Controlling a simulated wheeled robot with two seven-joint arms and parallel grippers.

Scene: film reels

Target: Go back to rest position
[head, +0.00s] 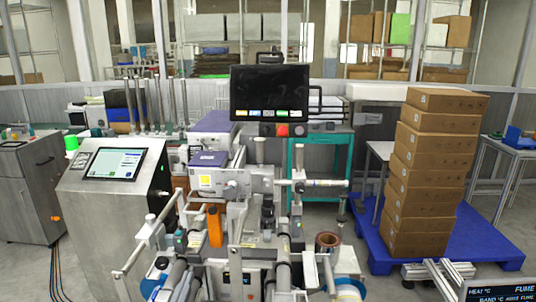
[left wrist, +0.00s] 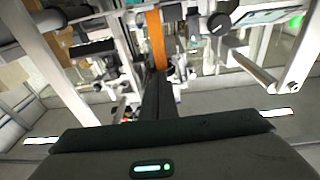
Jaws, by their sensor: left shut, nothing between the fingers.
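My left gripper (left wrist: 160,82) shows in the left wrist view as dark fingers closed together, with nothing held between them. An orange strip (left wrist: 155,38) lies beyond the fingertips in that view, with metal machine parts around it. I cannot make out either gripper with certainty in the head view. The labelling machine (head: 235,182) stands in the middle there, with an orange strip (head: 215,226) on its front. A brown film reel (head: 327,243) sits at its lower right, and a blue-and-white roller (head: 347,290) is below it. My right gripper is not in view.
A black monitor (head: 269,93) stands above the machine. A steel console (head: 112,200) with a screen is at left. Stacked brown cartons (head: 428,175) stand on a blue pallet (head: 485,243) at right. Rods and rollers crowd the machine's front. Some grey floor is clear at far left.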

